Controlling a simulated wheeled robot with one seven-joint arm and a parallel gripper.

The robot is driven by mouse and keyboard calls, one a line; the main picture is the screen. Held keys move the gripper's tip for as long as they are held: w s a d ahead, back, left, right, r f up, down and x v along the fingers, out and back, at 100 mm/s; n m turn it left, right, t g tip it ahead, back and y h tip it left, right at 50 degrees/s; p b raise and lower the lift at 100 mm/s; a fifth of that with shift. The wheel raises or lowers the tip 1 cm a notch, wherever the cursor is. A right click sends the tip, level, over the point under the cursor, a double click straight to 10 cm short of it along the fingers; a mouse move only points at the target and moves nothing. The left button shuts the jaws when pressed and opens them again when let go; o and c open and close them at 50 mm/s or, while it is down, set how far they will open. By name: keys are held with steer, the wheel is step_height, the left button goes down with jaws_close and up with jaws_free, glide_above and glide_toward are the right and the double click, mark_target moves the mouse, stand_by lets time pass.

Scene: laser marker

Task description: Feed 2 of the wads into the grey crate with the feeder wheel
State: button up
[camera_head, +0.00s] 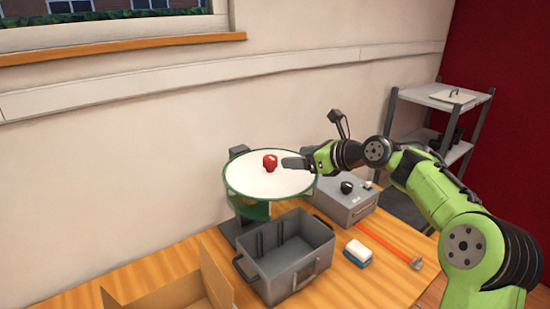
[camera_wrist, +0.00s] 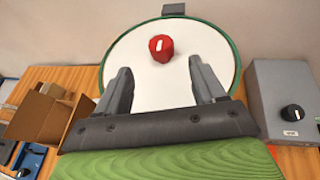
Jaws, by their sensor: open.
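The feeder wheel (camera_head: 290,184) is a round white disc with a green rim on a green stand. It also shows in the wrist view (camera_wrist: 195,80). A red knob-like piece (camera_head: 270,162) with a white mark stands near its middle, also in the wrist view (camera_wrist: 160,48). I cannot tell whether it is a knob or a wad. My gripper (camera_head: 290,163) is over the disc, just right of the red piece. In the wrist view its fingers (camera_wrist: 160,72) are apart and empty, short of the red piece. The grey crate (camera_head: 293,275) stands in front of the wheel; no wads show inside.
A grey box (camera_head: 352,210) with a black knob stands right of the wheel, also in the wrist view (camera_wrist: 275,95). An open cardboard box (camera_head: 160,300) is at the front left. A white and blue block (camera_head: 358,252) and an orange-handled tool (camera_head: 385,240) lie right of the crate.

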mark_target(273, 158)
steer(key=x, duration=1.1)
steer(key=shift+w+f+p, duration=0.1)
steer(key=shift+p, duration=0.3)
steer(key=shift+d, duration=0.1)
jaws_close()
